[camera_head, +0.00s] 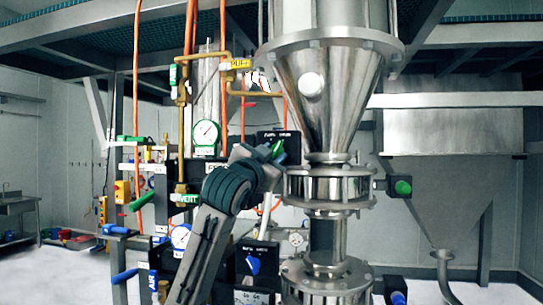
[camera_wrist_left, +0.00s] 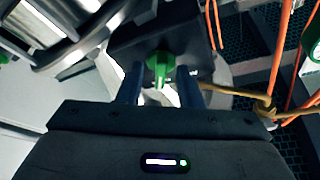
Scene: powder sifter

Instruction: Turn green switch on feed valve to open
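The green switch (camera_head: 279,149) is a small green handle on a dark box (camera_head: 288,136) left of the steel cone. In the left wrist view the switch (camera_wrist_left: 160,66) sits on the face of the dark box (camera_wrist_left: 185,38), its handle pointing down the picture. My left gripper (camera_head: 268,152) is at the switch in the head view and covers part of the box. In the wrist view the two fingers of my left gripper (camera_wrist_left: 160,76) are apart, one on each side of the handle, with gaps beside it. I cannot tell how deep the handle lies between them. My right gripper does not show.
The steel cone hopper (camera_head: 322,90) and its flanged valve section (camera_head: 330,188) stand close to the right. Brass pipes (camera_head: 181,130), gauges and orange hoses crowd the left. A lower box with a blue switch (camera_head: 253,265) is beneath my arm.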

